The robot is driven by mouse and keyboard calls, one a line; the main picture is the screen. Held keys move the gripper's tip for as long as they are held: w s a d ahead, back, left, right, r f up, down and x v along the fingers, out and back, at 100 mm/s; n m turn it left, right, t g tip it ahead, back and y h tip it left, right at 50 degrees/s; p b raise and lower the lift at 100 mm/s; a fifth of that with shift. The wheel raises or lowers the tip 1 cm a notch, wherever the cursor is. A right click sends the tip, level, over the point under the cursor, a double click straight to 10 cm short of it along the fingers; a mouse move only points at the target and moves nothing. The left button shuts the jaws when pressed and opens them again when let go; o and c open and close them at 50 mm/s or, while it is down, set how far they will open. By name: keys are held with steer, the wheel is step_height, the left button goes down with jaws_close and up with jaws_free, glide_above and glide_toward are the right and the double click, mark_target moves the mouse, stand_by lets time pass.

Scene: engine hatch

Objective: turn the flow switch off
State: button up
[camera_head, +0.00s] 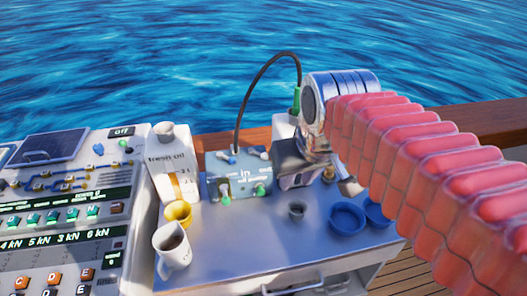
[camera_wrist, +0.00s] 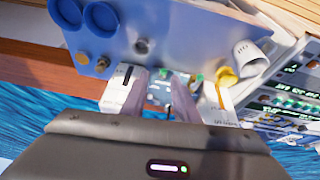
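No label reading "flow" is legible, so I cannot tell which control is the flow switch. A light teal box (camera_head: 239,178) with green connectors, small levers and a black cable stands at the back of the grey table. A control panel (camera_head: 70,215) at the left has a small display reading OFF (camera_head: 121,132), a blue knob and a flow diagram. My gripper (camera_wrist: 160,86) is open in the wrist view. Its two fingers point towards the teal box (camera_wrist: 164,90), which shows between them; contact is not visible. In the head view my arm partly hides the area right of the box.
A white "fresh oil" bottle (camera_head: 172,165), yellow cup (camera_head: 178,214) and filled white mug (camera_head: 173,250) stand left of the box. A small metal cup (camera_head: 297,211) and blue bowls (camera_head: 346,219) are on the right. The table's front middle (camera_head: 250,240) is clear. A wooden rail runs behind.

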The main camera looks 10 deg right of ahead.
steer(key=w+r+g, duration=0.1)
steer(key=w+r, duration=0.1)
steer(key=w, duration=0.5)
steer(key=n+g, duration=0.4)
glide_above(264, 154)
step_height(264, 154, down, 7)
steer(key=shift+w+d+r, duration=0.1)
steer(key=shift+r, duration=0.1)
steer(key=shift+f, duration=0.15)
step_height(264, 154, down, 14)
steer(key=shift+r, duration=0.2)
steer(key=shift+c, duration=0.3)
jaws_close()
